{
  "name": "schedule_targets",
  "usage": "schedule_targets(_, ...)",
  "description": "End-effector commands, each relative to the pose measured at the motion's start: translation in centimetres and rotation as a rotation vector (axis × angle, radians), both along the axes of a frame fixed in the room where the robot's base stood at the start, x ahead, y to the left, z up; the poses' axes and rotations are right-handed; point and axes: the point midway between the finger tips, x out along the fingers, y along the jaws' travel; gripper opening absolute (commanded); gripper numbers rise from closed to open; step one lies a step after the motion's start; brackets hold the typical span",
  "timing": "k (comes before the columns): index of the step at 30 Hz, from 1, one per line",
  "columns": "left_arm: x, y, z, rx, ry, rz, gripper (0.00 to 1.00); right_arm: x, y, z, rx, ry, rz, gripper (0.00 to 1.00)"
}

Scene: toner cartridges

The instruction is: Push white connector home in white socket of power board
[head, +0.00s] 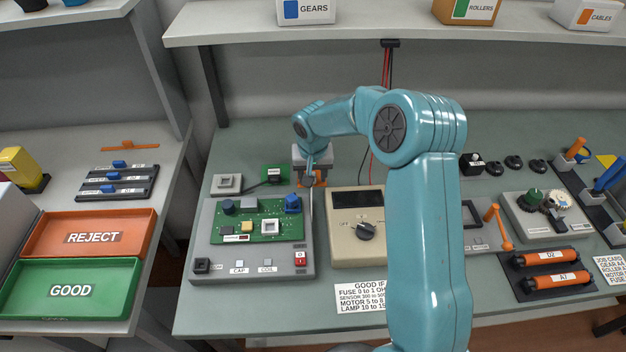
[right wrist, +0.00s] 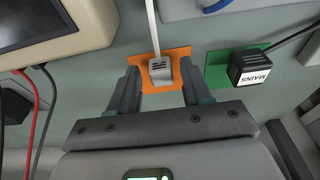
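The green power board (head: 290,232) lies on a grey base at the left of the bench. It carries a white square frame (head: 270,227) and a small white part (head: 236,239) near its front edge; I cannot tell which is the white socket. In the right wrist view, a pale connector (right wrist: 161,74) with a white cable (right wrist: 153,28) lies on an orange pad (right wrist: 179,56). My right gripper (right wrist: 160,68) is open, with one finger on each side of the connector and gaps showing. In the head view it points down behind the board. My left gripper is not in view.
A black MAINS plug (right wrist: 250,68) sits on a green pad (right wrist: 217,68) beside the orange pad. A beige meter (head: 357,228) stands right of the board. Red REJECT (head: 140,218) and green GOOD (head: 118,270) trays are at left. A shelf (head: 400,33) overhangs the back.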

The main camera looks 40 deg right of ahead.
Motion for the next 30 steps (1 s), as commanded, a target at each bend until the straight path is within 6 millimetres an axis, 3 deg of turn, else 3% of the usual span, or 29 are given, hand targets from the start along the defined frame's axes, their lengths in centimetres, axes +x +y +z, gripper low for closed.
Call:
schedule_targets(1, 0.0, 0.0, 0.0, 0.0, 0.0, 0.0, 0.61, 0.0, 0.0, 0.0, 0.0, 0.0, 0.0, 0.36)
schedule_targets(4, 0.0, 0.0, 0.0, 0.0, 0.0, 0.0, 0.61, 0.0, 0.0, 0.0, 0.0, 0.0, 0.0, 0.03)
schedule_targets(5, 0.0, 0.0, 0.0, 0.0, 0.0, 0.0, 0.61, 0.0, 0.0, 0.0, 0.0, 0.0, 0.0, 0.0)
schedule_targets(30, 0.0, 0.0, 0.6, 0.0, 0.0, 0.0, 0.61, 0.0, 0.0, 1.1, 0.0, 0.0, 0.0, 0.0)
